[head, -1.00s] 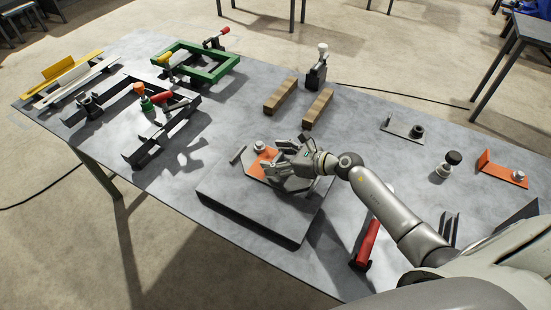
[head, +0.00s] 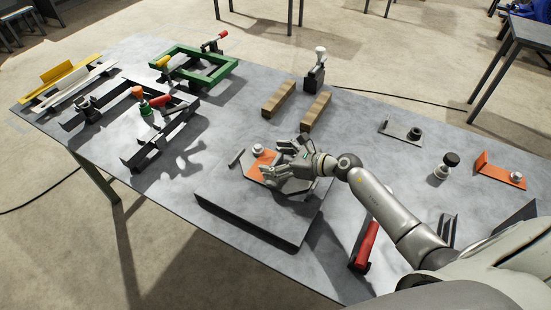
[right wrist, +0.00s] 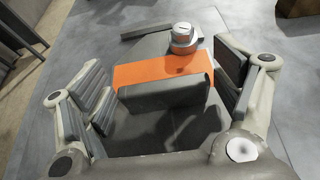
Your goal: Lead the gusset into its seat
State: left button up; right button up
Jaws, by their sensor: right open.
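A flat orange plate (head: 262,158) lies on the raised grey block (head: 245,218) at the middle of the table. In the right wrist view the orange plate (right wrist: 140,73) has a dark grey upright plate (right wrist: 165,112) along its near edge. A round pale knob (right wrist: 183,38) stands at its far right corner. I cannot tell which of these pieces is the gusset. My right gripper (head: 276,159) is over the block. Its fingers (right wrist: 165,85) are spread to either side of the upright plate, with visible gaps. My left gripper is out of view.
A red-handled tool (head: 366,245) lies right of the block. Two wooden bars (head: 279,99) stand behind it. A green frame (head: 205,80) and dark steel frames with clamps are at left. An orange bracket (head: 500,176) and a black-topped knob (head: 447,163) are at right.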

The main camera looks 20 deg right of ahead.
jog(key=shift+p+v, duration=0.35)
jog(key=shift+v, duration=1.45)
jog(key=shift+o, duration=0.5)
jog(key=shift+o, duration=1.2)
jog(key=shift+s+a+f, duration=0.1)
jog(key=shift+s+f, duration=0.05)
jog(key=shift+f, duration=0.15)
jog(key=shift+r, duration=0.1)
